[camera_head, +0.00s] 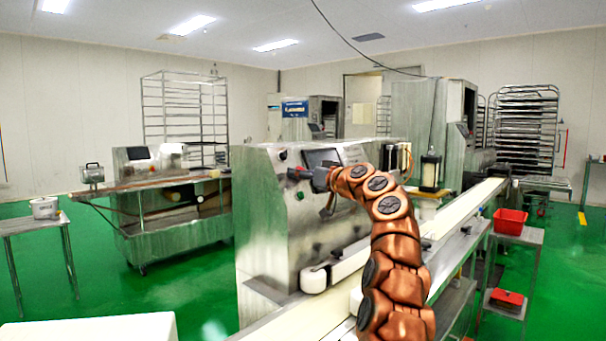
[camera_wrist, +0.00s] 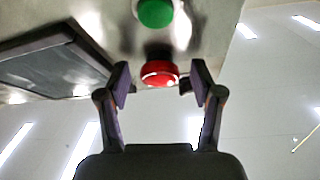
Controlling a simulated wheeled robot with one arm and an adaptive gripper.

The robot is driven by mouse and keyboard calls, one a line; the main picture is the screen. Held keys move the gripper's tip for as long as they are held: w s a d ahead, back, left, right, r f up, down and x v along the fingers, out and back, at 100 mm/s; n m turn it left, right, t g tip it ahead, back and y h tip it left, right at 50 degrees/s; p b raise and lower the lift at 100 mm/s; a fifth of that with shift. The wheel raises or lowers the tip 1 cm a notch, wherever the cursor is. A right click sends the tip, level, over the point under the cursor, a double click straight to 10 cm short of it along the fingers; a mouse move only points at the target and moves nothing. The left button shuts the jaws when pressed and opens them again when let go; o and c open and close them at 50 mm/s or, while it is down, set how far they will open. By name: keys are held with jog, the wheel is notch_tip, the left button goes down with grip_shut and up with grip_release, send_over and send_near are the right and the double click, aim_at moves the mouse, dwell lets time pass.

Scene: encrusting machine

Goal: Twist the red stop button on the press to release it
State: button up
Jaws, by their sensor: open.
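The red stop button (camera_wrist: 159,73) sits on the metal panel of the press (camera_head: 265,215), just below a green button in the wrist view. My gripper (camera_wrist: 158,80) is open, with one finger on each side of the red button. Gaps show between the button and both fingers, so I see no contact. In the head view my gripper (camera_head: 303,173) is up against the upper left part of the press panel, and the red button is hard to make out there.
The green button (camera_wrist: 155,12) is close by on the same panel. A dark screen (camera_wrist: 50,62) lies to the left in the wrist view. A conveyor (camera_head: 455,215) runs along the press's right side. A red bin (camera_head: 510,221) stands on a cart at the right.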

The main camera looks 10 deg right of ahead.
jog(key=shift+c, duration=0.2)
jog(key=c, duration=1.1)
